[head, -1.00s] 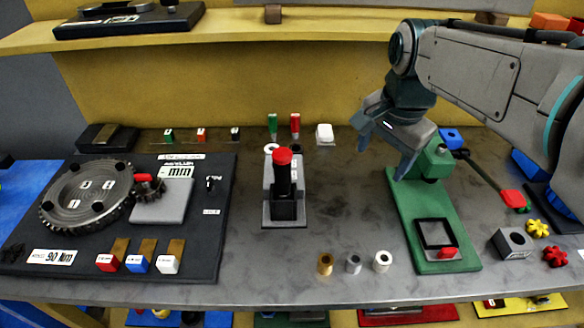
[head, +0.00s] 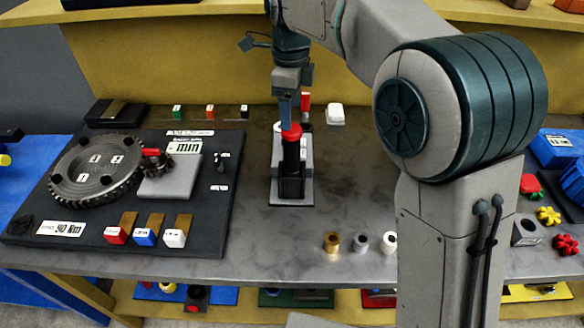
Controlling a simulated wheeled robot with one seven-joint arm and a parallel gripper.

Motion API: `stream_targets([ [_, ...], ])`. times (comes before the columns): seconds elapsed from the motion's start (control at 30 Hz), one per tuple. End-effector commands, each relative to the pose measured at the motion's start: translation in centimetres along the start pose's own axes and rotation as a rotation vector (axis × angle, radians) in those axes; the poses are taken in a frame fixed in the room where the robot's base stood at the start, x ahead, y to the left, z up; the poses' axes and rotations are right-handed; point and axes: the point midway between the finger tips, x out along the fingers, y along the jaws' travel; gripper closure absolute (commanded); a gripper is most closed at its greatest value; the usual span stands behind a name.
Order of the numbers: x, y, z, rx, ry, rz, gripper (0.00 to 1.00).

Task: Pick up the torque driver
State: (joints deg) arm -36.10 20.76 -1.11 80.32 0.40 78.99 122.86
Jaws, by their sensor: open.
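A black upright tool with a red cap (head: 291,131), which looks like the torque driver, stands in a dark holder (head: 291,190) on a grey base in the middle of the bench. My gripper (head: 287,118) is open and points straight down, just above and behind the red cap in the picture. One finger shows edge-on and overlaps the cap's top edge; I cannot tell whether they touch. A slim red-handled tool (head: 305,102) stands just behind, to the right of my gripper.
A black board with a toothed wheel (head: 95,172) and coloured blocks fills the left. Brass, grey and white cylinders (head: 332,242) stand at the front right. My arm hides much of the right side. A yellow shelf (head: 160,17) runs above the back.

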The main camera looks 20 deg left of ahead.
Motion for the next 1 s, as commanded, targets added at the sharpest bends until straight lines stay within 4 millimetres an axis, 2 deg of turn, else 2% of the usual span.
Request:
stream_targets([
  [0.1,2.1,0.0,-0.1,-0.001,0.002,0.003,0.32],
  [0.37,4.2,0.1,-0.1,-0.002,0.001,0.002,0.32],
  [0.67,8.3,0.1,-0.1,-0.002,0.001,0.001,0.32],
  [0.97,8.9,0.1,-0.1,-0.001,0.000,-0.002,0.32],
  [1.0,8.9,0.1,-0.1,-0.001,0.000,-0.002,0.40],
])
